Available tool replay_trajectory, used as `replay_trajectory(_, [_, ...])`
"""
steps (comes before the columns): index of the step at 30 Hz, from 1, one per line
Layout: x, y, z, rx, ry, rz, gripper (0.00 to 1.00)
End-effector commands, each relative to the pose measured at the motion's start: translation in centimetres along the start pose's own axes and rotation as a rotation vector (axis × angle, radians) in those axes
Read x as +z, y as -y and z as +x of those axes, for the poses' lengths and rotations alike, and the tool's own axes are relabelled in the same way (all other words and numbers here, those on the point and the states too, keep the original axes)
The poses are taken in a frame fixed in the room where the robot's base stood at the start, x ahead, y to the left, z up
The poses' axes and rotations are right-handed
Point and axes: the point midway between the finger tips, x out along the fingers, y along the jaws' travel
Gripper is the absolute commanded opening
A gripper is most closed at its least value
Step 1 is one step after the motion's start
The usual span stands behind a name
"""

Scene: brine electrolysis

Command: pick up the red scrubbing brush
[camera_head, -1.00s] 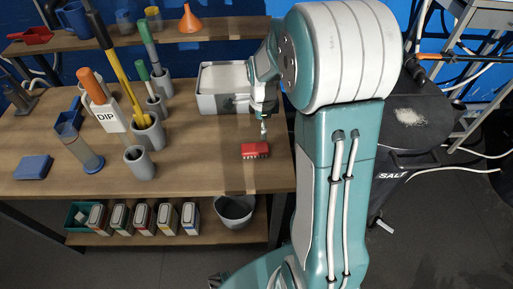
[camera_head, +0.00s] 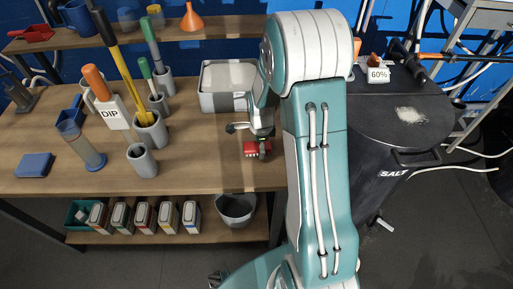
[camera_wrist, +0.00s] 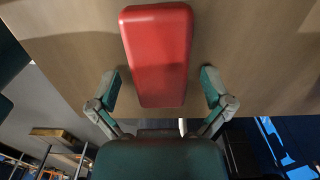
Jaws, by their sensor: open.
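The red scrubbing brush (camera_head: 249,148) lies on the wooden table near its front edge, red back up with pale bristles below. My gripper (camera_head: 248,140) is over it in the head view and hides part of it. In the wrist view the brush's smooth red back (camera_wrist: 158,52) runs lengthwise down the upper middle. My gripper (camera_wrist: 160,76) is open there, one finger on each side of the brush's lower part, with gaps on both sides. I cannot tell how far above the table the fingertips are.
A grey bin (camera_head: 222,100) stands just behind the brush. Grey holders with long-handled tools (camera_head: 142,160) and a DIP sign (camera_head: 112,113) stand to the left. A black SALT barrel (camera_head: 385,140) stands at right.

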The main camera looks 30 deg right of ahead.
Motion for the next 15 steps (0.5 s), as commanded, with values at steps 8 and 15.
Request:
replay_trajectory(8, [-0.06,0.04,-0.03,0.0,0.0,0.001,0.13])
replay_trajectory(15, [-0.04,0.02,0.03,0.001,0.0,0.001,0.12])
